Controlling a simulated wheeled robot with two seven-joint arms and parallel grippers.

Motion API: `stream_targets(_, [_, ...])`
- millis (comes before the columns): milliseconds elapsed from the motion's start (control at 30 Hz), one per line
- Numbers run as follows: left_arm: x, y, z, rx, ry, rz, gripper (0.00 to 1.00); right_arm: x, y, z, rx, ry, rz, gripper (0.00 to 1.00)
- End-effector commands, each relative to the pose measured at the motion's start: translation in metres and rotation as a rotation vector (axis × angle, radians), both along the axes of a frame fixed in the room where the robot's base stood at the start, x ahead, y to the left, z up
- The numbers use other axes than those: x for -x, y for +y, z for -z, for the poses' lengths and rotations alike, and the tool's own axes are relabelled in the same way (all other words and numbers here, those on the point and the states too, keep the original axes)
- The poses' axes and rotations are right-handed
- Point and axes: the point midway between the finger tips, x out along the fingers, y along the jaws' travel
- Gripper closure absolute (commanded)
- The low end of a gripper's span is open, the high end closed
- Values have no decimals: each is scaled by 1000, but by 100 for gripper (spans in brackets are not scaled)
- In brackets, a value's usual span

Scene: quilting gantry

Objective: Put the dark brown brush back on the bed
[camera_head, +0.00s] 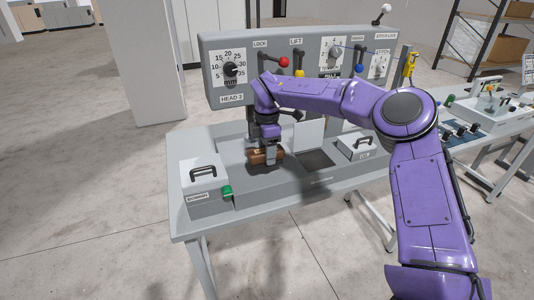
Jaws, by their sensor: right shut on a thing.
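My right gripper (268,154) reaches in from the right and points down at the grey bed (233,155) of the machine. It is shut on the brown brush (258,157), which lies crosswise under the fingers. The brush is at or just above the bed surface; I cannot tell if it touches. The fingers hide part of the brush. My left gripper is not in view.
A control panel (262,84) with dials and coloured knobs stands behind the bed. A lidded box with a black handle (204,181) and a green button (227,190) sit at left. Another handled lid (357,146) and a dark square recess (316,160) lie at right.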

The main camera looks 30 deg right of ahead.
Motion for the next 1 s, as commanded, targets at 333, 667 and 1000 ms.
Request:
stream_targets(333, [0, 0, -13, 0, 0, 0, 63, -8, -6, 43, -1, 0, -1, 75])
stream_targets(667, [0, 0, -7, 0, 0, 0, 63, -8, -6, 48, -1, -1, -2, 75])
stream_targets(1000, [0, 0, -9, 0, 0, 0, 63, -8, -6, 47, 0, -1, -2, 21])
